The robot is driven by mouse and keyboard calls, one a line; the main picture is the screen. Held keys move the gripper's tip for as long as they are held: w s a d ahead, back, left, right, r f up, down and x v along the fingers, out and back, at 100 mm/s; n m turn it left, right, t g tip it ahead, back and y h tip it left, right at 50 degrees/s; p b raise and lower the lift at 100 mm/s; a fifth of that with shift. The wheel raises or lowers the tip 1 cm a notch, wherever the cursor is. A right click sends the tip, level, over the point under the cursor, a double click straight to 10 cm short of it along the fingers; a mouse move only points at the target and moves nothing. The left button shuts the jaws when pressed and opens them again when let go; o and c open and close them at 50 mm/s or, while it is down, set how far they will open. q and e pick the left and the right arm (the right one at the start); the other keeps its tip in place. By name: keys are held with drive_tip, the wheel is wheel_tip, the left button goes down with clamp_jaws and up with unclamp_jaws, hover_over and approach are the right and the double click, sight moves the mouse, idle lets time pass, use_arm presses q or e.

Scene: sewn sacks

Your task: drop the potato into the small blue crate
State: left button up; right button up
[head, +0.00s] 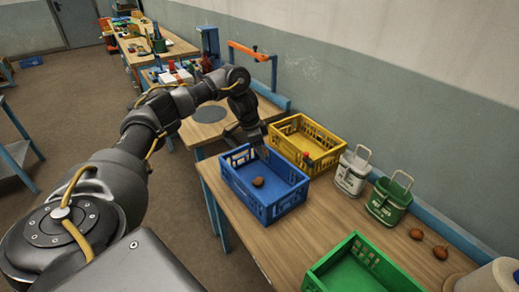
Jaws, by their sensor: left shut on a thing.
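The small blue crate (276,208) stands on the wooden table, open at the top. A brown potato (258,182) shows inside it, over the crate's floor. My left gripper (260,154) is at the crate's far side, just above the potato in the picture. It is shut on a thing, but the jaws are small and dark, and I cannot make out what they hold. A clear gap shows between the jaws and the visible potato. My right gripper is out of view.
A yellow crate (322,162) stands close behind the blue one. White (351,178) and green (388,208) handled tins stand to its right. Two brown round items (416,234) lie farther right. A green crate (318,278) is at the front. Bare tabletop lies between the crates.

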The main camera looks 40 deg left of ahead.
use_arm(q)
drive_tip(key=o, duration=1.1)
drive_tip(key=shift+c, duration=0.2)
drive_tip(key=p+v, duration=0.2)
drive_tip(key=v, duration=0.8)
drive_tip(key=shift+r, duration=0.4)
drive_tip(key=shift+a, duration=0.1)
